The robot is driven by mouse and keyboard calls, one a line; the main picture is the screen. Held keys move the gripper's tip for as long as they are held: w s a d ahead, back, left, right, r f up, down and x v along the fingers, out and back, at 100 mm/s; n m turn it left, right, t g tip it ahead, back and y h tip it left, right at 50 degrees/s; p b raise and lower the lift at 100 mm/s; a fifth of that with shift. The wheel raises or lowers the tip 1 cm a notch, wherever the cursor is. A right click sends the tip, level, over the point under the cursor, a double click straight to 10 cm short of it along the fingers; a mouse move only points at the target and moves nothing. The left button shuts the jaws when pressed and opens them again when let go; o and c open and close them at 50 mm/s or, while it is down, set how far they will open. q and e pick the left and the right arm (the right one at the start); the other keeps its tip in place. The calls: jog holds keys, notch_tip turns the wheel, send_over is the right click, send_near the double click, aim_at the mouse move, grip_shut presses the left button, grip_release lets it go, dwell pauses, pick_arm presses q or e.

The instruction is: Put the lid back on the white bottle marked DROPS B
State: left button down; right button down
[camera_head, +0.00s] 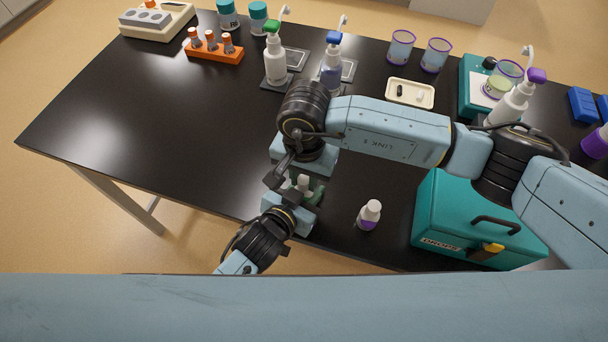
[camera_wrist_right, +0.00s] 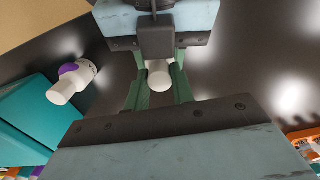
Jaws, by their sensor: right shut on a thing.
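My right gripper (camera_wrist_right: 160,84) has its green fingers shut on a small white round-topped piece (camera_wrist_right: 160,70); I cannot tell whether this is a lid or a bottle top. In the head view the white piece (camera_head: 303,182) shows between the two grippers, partly hidden by dark fittings and green fingers. My left gripper (camera_head: 299,203) faces the right one closely; its fingertips are mostly hidden. A white bottle with a purple band (camera_head: 369,215) stands apart, to the right on the table; it also shows in the wrist view (camera_wrist_right: 72,82). No marking is readable on either.
A teal case (camera_head: 440,215) with a dark handle stands at the right front. Pump bottles (camera_head: 275,60), an orange rack (camera_head: 213,54), a cream tray (camera_head: 410,93) and clear cups (camera_head: 402,47) stand farther back. The left part of the black table (camera_head: 130,110) is clear.

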jog(key=m, duration=0.9)
jog(key=shift+m, duration=0.4)
jog(key=c, duration=1.2)
grip_release()
jog(key=shift+s, duration=0.15)
jog(key=shift+r, duration=2.25)
jog(key=shift+w, duration=0.2)
jog(key=shift+c, duration=0.3)
